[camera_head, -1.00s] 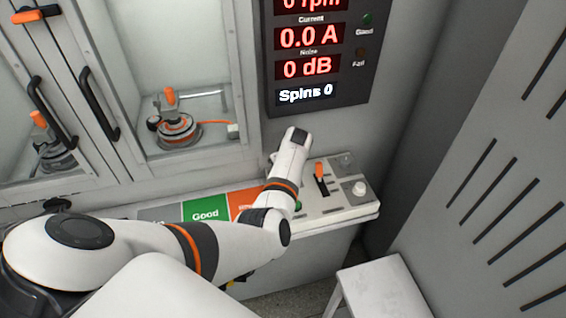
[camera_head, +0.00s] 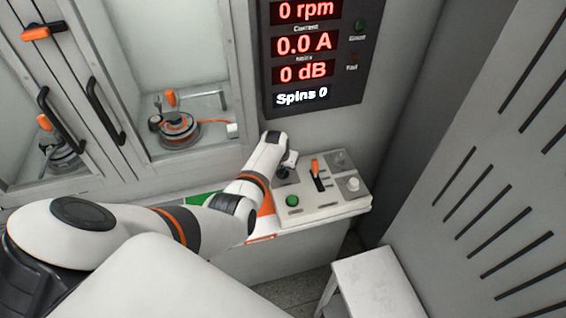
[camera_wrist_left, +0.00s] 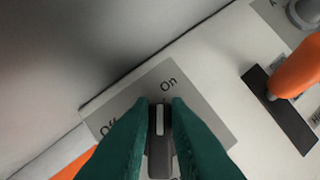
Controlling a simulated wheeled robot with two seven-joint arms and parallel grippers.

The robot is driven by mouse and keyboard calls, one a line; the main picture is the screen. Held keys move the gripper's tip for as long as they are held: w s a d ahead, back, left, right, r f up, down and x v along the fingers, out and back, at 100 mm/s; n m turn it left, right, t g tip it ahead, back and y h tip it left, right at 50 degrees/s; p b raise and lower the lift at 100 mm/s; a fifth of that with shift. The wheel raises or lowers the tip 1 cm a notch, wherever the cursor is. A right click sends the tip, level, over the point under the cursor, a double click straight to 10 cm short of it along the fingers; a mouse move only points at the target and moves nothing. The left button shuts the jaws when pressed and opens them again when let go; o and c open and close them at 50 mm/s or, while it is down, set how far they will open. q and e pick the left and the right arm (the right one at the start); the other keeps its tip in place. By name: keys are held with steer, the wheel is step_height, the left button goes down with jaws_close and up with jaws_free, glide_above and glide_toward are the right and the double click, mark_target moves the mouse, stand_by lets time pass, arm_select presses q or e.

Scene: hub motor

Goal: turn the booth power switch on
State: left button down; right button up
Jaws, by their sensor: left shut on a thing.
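The booth power switch (camera_wrist_left: 159,122) is a dark toggle with a pale strip, set on a grey plate (camera_wrist_left: 205,108) marked "On" and "Off" in the left wrist view. My left gripper (camera_wrist_left: 160,128) has its dark green fingers closed on either side of this toggle. The toggle points up the picture, between the two labels; I cannot tell which position it is in. In the head view my left gripper (camera_head: 288,164) is at the back left of the control panel (camera_head: 325,208), and my wrist mostly hides the switch. My right gripper is not in view.
An orange lever (camera_head: 315,167) in a dark slot, a green button (camera_head: 292,201) and a white knob (camera_head: 353,185) share the panel. The display (camera_head: 303,72) above reads 0 rpm. A white stool (camera_head: 375,285) stands at front right. A glass-doored booth holds a motor (camera_head: 180,132).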

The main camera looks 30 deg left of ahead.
arm_select(q)
steer(key=shift+m+h, duration=0.3)
steer(key=shift+m, duration=0.4)
steer(key=c, duration=1.4)
jaws_free()
steer(key=shift+d+r, duration=0.1)
steer(key=shift+r, duration=0.2)
steer(key=p+v, duration=0.1)
steer(key=v, duration=1)
steer(key=shift+s+r, duration=0.2)
steer(key=shift+s, duration=0.05)
steer(key=shift+f, duration=0.1)
